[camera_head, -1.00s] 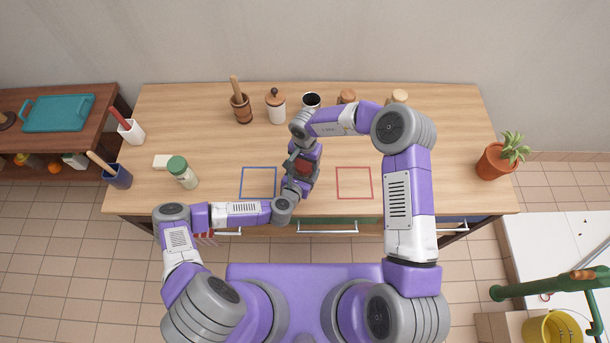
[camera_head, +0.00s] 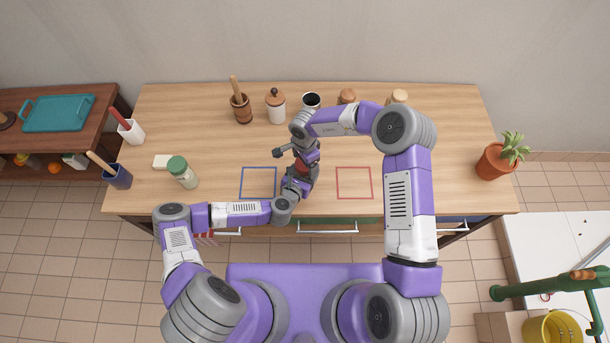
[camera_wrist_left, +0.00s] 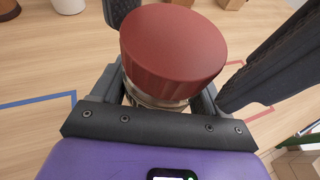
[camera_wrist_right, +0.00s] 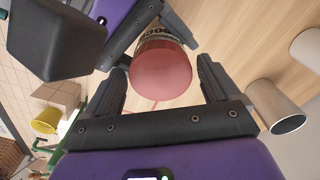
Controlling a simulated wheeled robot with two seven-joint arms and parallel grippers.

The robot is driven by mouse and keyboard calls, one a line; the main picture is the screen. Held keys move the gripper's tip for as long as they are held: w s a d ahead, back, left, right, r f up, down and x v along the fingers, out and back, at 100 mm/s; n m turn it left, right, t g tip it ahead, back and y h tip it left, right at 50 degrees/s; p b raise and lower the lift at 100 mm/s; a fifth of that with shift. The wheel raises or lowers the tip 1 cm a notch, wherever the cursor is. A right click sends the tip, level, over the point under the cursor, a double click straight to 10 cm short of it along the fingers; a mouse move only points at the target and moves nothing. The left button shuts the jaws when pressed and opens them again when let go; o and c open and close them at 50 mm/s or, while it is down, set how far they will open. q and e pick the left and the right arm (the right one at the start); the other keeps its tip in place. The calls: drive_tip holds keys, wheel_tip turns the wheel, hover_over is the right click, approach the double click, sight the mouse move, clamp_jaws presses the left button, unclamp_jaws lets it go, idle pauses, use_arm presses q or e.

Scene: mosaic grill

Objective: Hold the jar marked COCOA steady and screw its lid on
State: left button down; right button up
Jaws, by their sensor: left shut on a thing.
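The COCOA jar stands mostly hidden between my grippers; part of its lettering (camera_wrist_right: 158,33) shows in the right wrist view. Its red lid (camera_wrist_left: 173,50) sits on top, with a band of the jar's glass neck visible just below it; I cannot tell how tightly it is threaded. In the head view the lid (camera_head: 302,168) is a small red patch. My left gripper (camera_head: 297,187) is shut on the jar below the lid. My right gripper (camera_wrist_right: 165,68) is open, its fingers apart on either side of the lid with gaps visible.
A blue outlined square (camera_head: 258,183) lies left of the grippers, a red one (camera_head: 354,183) right. A green-capped shaker (camera_head: 183,172) stands at left. Along the back are a mortar (camera_head: 241,108), a brown-lidded canister (camera_head: 276,108) and a dark-mouthed cup (camera_head: 311,101). Bare wood lies right of the red square.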

drive_tip(key=shift+r, duration=2.3)
drive_tip(key=shift+c, duration=0.2)
drive_tip(key=r+n, duration=0.1)
drive_tip(key=n, duration=0.2)
drive_tip(key=shift+r, duration=0.2)
wheel_tip(320, 180, up, 2)
drive_tip(key=n, duration=0.4)
wheel_tip(320, 180, down, 8)
drive_tip(key=shift+f, duration=0.1)
